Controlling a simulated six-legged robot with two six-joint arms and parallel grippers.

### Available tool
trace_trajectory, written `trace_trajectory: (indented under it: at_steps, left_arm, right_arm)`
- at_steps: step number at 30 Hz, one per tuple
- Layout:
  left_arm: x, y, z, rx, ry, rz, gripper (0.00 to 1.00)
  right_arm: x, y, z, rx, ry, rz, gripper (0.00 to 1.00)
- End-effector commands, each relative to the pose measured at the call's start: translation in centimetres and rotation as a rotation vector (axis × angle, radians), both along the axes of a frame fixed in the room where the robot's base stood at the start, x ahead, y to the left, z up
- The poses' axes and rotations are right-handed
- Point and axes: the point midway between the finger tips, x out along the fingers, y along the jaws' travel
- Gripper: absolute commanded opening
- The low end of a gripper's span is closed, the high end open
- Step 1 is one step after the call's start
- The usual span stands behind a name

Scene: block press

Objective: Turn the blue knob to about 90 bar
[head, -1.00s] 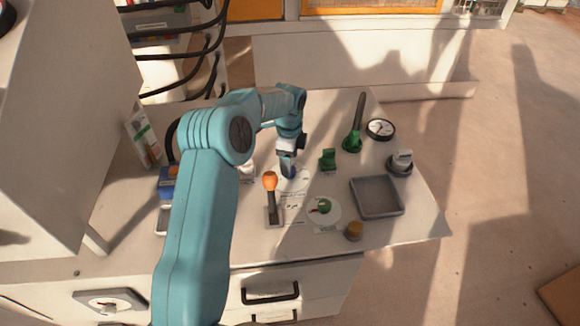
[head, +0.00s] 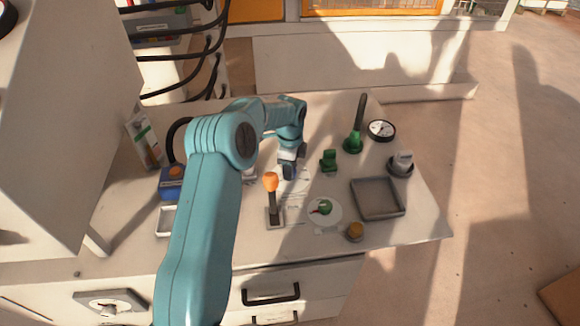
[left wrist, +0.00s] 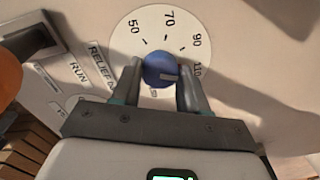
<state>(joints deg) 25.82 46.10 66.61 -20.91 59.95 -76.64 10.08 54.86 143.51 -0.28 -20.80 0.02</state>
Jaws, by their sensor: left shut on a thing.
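The blue knob (left wrist: 163,68) sits on a round white dial (left wrist: 148,22) marked 50, 70, 90 and 110. My left gripper (left wrist: 160,84) is shut on it, one finger on each side. A pale line on the knob lies to the right of its middle, roughly towards the 110 side; the exact reading is unclear. In the head view my left gripper (head: 289,171) points down over the dial (head: 303,184) and mostly hides the knob. My right gripper is not in view.
An orange-topped lever (head: 271,183) stands close to the left gripper. Also near are a green block-shaped handle (head: 328,160), a green lever (head: 354,138), a round gauge (head: 381,130), a grey tray (head: 378,212) and a green-knobbed dial (head: 323,220).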

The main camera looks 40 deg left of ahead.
Motion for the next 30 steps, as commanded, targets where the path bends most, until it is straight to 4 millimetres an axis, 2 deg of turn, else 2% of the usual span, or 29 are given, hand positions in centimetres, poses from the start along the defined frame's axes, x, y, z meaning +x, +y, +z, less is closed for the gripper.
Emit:
trace_trajectory:
  at_steps: [8, 21, 30]
  left_arm:
    - [0.0, -0.04, 0.03, -0.001, 0.0, 0.131, 0.13]
    - [0.02, -0.04, 0.04, -0.001, 0.0, 0.496, 0.13]
    - [0.05, -0.04, 0.06, -0.001, -0.001, 0.679, 0.13]
  right_arm:
    - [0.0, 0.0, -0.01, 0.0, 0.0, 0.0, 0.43]
    - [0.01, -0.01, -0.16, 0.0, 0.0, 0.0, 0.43]
    - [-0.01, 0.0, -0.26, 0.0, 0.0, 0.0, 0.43]
